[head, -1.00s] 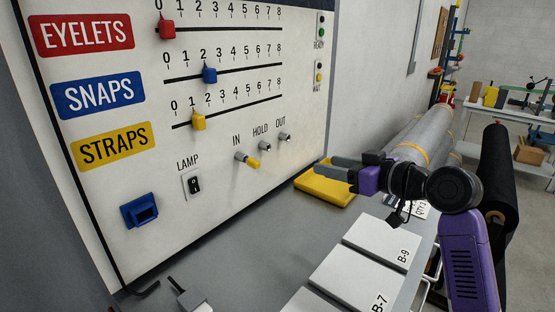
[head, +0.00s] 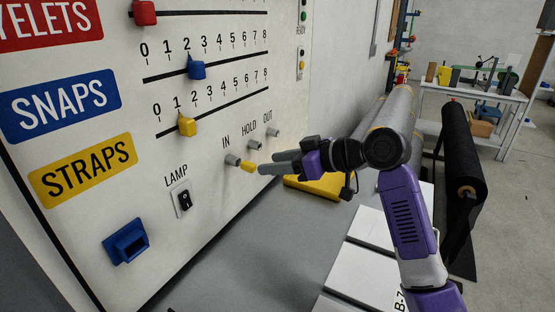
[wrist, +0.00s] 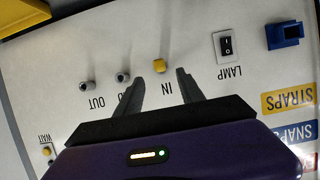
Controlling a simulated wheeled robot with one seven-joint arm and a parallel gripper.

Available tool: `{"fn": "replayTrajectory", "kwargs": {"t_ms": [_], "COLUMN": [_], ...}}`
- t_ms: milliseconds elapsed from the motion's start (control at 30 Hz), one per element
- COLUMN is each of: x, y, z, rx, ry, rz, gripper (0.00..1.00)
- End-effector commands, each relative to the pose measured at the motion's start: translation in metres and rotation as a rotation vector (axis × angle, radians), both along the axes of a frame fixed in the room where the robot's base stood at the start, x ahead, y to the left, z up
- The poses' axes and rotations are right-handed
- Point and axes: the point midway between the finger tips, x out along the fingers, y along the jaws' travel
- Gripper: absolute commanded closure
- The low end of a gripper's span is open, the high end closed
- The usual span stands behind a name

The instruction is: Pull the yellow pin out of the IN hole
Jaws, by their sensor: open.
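The yellow pin (head: 248,167) sits in the IN hole (head: 232,160) on the white panel and sticks out toward the right. It also shows in the wrist view (wrist: 160,66), upside down, lying between the lines of my fingers and beyond their tips. My gripper (head: 268,163) is open and empty. In the head view its grey fingertips are close to the pin's outer end; whether they touch it cannot be told. In the wrist view my gripper (wrist: 170,82) points at the panel with a finger on each side of the pin.
The HOLD hole (head: 254,145) and OUT hole (head: 273,132) lie to the right of IN, close to my fingers. A lamp switch (head: 184,200) and blue socket (head: 126,242) are to the left. A yellow tray (head: 315,187) is below my gripper on the grey bench.

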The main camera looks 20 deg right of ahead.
Motion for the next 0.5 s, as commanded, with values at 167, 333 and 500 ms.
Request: {"fn": "replayTrajectory", "kwargs": {"t_ms": [167, 333, 500], "x": [0.020, 0.036, 0.044], "y": [0.016, 0.027, 0.032], "z": [-0.009, -0.017, -0.022], "rx": [-0.001, -0.001, -0.001], "ry": [0.002, 0.002, 0.000], "rz": [0.002, 0.001, 0.000], "gripper": [0.55, 0.55, 0.55]}}
